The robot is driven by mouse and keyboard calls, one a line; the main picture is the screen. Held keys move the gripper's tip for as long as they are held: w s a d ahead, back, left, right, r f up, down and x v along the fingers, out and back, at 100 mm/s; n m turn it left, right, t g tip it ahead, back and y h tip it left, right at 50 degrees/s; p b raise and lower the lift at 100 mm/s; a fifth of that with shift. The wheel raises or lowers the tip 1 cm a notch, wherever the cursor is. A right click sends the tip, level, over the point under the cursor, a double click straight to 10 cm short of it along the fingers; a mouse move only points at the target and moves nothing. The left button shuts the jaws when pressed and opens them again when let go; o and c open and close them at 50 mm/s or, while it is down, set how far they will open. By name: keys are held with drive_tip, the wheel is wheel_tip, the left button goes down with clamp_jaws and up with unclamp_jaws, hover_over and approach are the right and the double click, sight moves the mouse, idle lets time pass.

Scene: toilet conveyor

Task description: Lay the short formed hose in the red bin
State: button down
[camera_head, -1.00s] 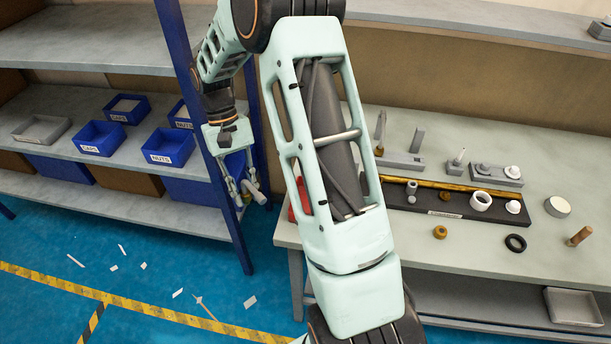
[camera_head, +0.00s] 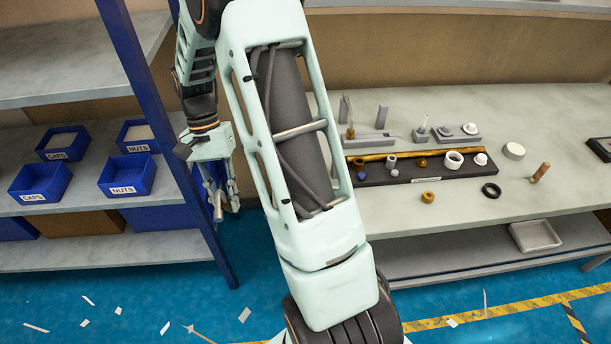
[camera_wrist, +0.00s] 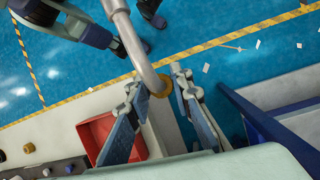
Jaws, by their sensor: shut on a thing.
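My gripper (camera_head: 226,205) hangs low on the left, in front of the blue shelf post and left of the workbench. It is shut on a grey bent tube, which I take for the short formed hose (camera_head: 218,208). In the wrist view the hose (camera_wrist: 137,45) runs from the top edge down to a brass-coloured end between the fingertips (camera_wrist: 158,88). The red bin (camera_wrist: 97,130) shows in the wrist view on the pale bench, beside and partly behind the left finger. The hose is apart from it. In the head view my arm hides the bin.
The workbench (camera_head: 440,215) carries a dark fixture board (camera_head: 400,176), rings, caps and a wooden-handled part (camera_head: 540,172). Shelves with blue bins (camera_head: 40,182) stand on the left, behind a blue post (camera_head: 180,150). White scraps lie on the blue floor.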

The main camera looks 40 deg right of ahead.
drive_tip(key=s+d+f+n+t+y+b, duration=0.1)
drive_tip(key=s+d+n+t+y+b, duration=0.1)
drive_tip(key=d+n+t, duration=1.05)
drive_tip(key=s+d+n+t+y+b, duration=0.2)
drive_tip(key=d+n, duration=0.6)
drive_tip(key=n, duration=1.2)
drive_tip(key=shift+g+h, duration=0.25)
drive_tip(key=shift+h, duration=0.05)
drive_tip(key=f+b, duration=0.9)
drive_tip(key=b, duration=0.1)
drive_tip(key=shift+s+a, duration=0.25)
drive_tip(key=shift+s, duration=0.15)
drive_tip(key=shift+s+f+b, duration=0.1)
drive_tip(key=shift+f+b, duration=0.35)
drive_tip(key=shift+f, duration=0.7)
